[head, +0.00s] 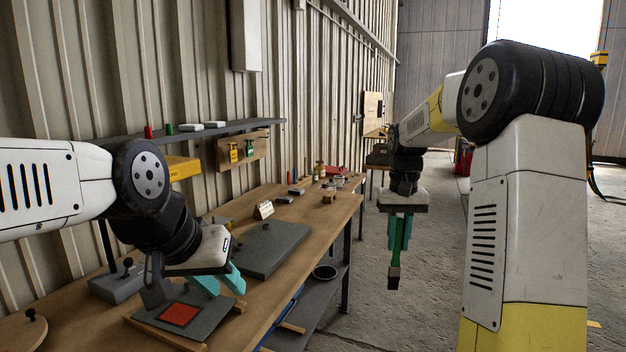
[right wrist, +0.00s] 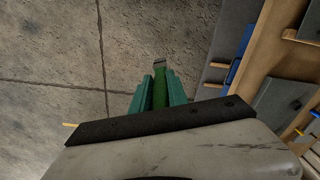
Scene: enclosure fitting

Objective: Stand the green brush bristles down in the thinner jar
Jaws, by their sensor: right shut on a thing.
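My right gripper (head: 400,240) is shut on the green brush (head: 397,257). The brush hangs down between the teal fingers, with its dark, blocky end (head: 393,279) lowest, out over the floor to the right of the bench. In the right wrist view the green brush (right wrist: 160,90) lies between the fingers, its grey end pointing away. My left gripper (head: 220,283) has its teal fingers apart and empty, low over the near bench by a red-centred plate. Small jars and bottles (head: 320,170) stand at the far bench end; I cannot tell which is the thinner jar.
The wooden bench (head: 335,215) runs away along the corrugated wall. A grey slab (head: 265,248) lies mid-bench, and the red-centred plate (head: 180,314) is nearer. The floor right of the bench is open.

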